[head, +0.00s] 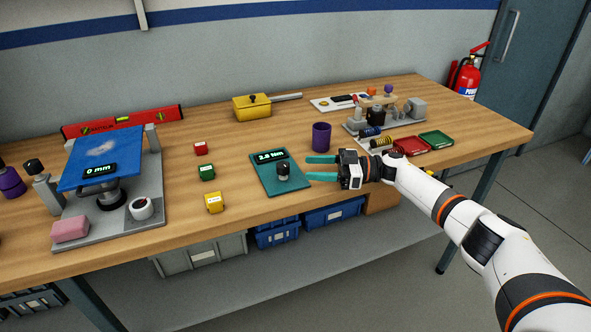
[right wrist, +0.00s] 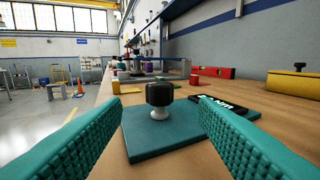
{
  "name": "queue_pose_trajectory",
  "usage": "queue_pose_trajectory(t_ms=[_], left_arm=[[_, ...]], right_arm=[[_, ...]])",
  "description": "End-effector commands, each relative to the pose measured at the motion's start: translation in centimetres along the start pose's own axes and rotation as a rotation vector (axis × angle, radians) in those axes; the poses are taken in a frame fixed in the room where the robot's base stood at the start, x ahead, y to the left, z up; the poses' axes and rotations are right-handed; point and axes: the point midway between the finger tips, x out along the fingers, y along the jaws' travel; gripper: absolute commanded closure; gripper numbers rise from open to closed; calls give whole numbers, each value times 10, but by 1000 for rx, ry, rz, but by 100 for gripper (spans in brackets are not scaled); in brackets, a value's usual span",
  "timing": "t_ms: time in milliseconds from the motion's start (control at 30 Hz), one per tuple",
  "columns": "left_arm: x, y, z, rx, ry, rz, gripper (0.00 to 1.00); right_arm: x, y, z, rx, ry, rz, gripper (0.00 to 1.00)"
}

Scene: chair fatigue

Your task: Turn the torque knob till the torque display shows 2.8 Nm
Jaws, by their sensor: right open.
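The torque knob (head: 283,170) is black with a pale stem and stands upright on a teal plate (head: 274,187) near the table's front edge. The torque display (head: 271,155) at the plate's back reads what looks like 2.8 Nm. My right gripper (head: 308,168) is open, just right of the knob, its teal fingers pointing at it. In the right wrist view the knob (right wrist: 160,96) stands ahead between the open fingers, apart from both. The display (right wrist: 220,103) is partly hidden there by a finger. My left gripper is not in view.
Red (head: 200,148), green (head: 207,172) and yellow (head: 214,202) small blocks stand left of the plate. A purple cup (head: 321,136) stands behind my right gripper. A blue-topped rig (head: 101,160) is at the left; a grey mechanism (head: 386,118) is at the back right.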

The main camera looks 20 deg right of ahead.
Motion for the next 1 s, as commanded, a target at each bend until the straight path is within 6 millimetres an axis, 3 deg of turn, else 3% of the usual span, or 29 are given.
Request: queue_pose_trajectory(t_ms=[100,300,1000], left_arm=[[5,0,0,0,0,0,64],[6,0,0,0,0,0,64],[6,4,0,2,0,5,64]], right_arm=[[-19,0,-1,0,1,-1,46],[-33,0,0,0,0,0,46],[-34,0,0,0,0,0,46]])
